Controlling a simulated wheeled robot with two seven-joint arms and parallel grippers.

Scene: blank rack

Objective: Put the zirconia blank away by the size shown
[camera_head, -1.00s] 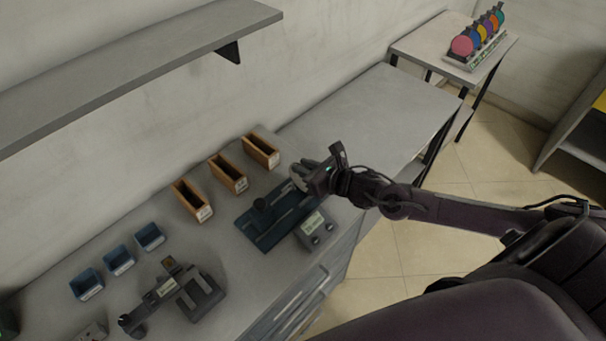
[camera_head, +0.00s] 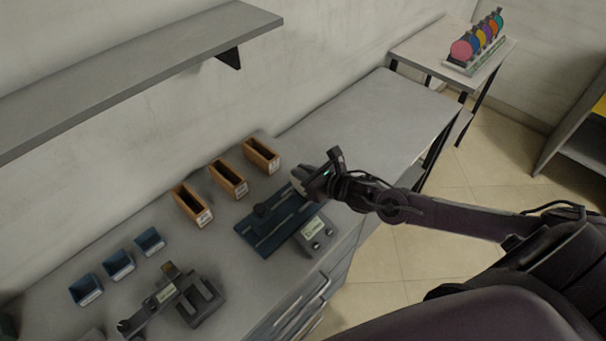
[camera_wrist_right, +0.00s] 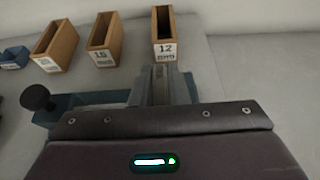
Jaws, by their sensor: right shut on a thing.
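My right gripper (camera_head: 303,183) is over the far right end of the blue gauge (camera_head: 283,222), which has a black knob and a grey display box (camera_head: 317,232). The display's reading is too small to make out. In the right wrist view the fingers (camera_wrist_right: 162,85) are close together on a thin, pale grey edge, taken as the zirconia blank; most of it is hidden. Three wooden slotted boxes stand behind: the left (camera_head: 192,204), the middle (camera_head: 228,178) and the right (camera_head: 262,155). The right box (camera_wrist_right: 164,36) is labelled 12, the middle one (camera_wrist_right: 103,39) seemingly 15. My left gripper is out of view.
Three blue bins (camera_head: 119,264) and a dark device (camera_head: 185,300) with a small display sit to the left. A shelf (camera_head: 130,70) juts from the wall above. The counter (camera_head: 375,115) to the right is clear. Coloured discs (camera_head: 478,42) stand on a far side table.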

